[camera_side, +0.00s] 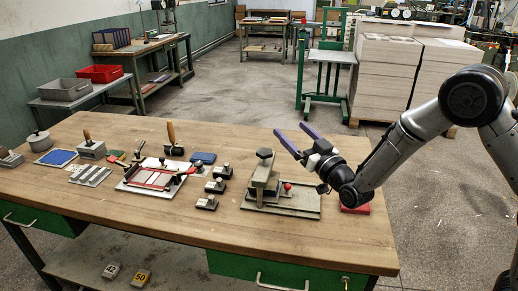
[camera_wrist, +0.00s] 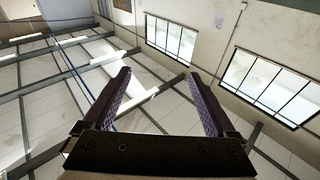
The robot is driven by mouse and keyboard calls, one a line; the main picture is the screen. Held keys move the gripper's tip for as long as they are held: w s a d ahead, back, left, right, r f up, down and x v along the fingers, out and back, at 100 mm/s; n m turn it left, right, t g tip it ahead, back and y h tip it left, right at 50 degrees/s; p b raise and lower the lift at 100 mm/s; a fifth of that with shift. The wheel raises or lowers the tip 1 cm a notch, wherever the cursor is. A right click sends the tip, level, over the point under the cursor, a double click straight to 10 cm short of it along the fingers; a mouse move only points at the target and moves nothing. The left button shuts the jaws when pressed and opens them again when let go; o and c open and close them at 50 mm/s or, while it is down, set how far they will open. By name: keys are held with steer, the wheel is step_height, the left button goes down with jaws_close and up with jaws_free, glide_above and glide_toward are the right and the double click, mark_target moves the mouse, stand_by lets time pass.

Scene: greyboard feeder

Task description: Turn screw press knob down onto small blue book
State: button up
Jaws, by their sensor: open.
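The likely screw press is a grey-tan metal device (camera_side: 259,183) on a flat base plate near the right end of the bench in the side view. A dark knob (camera_side: 264,153) tops it, and a small red ball (camera_side: 287,186) is at its right. A small blue block (camera_side: 203,157), possibly the small blue book, lies left of the press, apart from it. My gripper (camera_side: 292,131) is open and empty, above and right of the knob, fingers pointing up and left. In the wrist view my gripper (camera_wrist: 155,75) shows both purple fingers apart with nothing between them.
A red block (camera_side: 355,207) lies by the bench's right edge under my arm. Several small black-knobbed weights (camera_side: 213,185) and a red-framed white board (camera_side: 150,175) stand left of the press. The front strip of the wooden bench (camera_side: 215,225) is clear.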

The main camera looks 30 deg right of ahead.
steer(key=g, duration=0.2)
glide_toward(260, 149)
steer(key=shift+n+y, duration=0.4)
steer(key=w, duration=0.7)
steer(key=w+d, duration=0.1)
steer(key=w, duration=0.3)
steer(key=shift+w+f, duration=0.2)
steer(key=shift+w, duration=0.05)
steer(key=c, duration=1.4)
steer(key=shift+o, duration=0.2)
